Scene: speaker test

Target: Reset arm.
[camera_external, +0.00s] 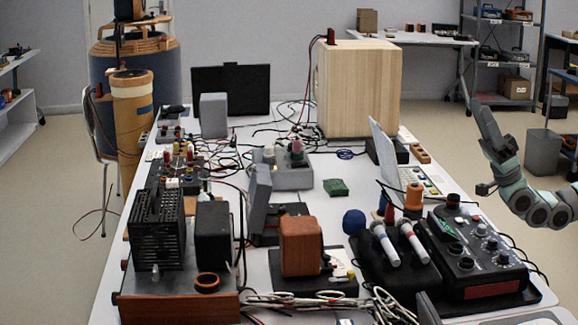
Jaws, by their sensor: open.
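My arm reaches in from the right edge, to the right of the long white table (345,205). My gripper (483,118) is the dark end part, pointing up and slightly left in the air beyond the table's right edge. It is open, and I see nothing held in it. Its fingers are small and partly overlap in this view. It is apart from everything on the table.
The table is crowded with devices and cables. A grey bin (543,152) and metal shelves (503,55) are behind. Floor left of my arm is clear.

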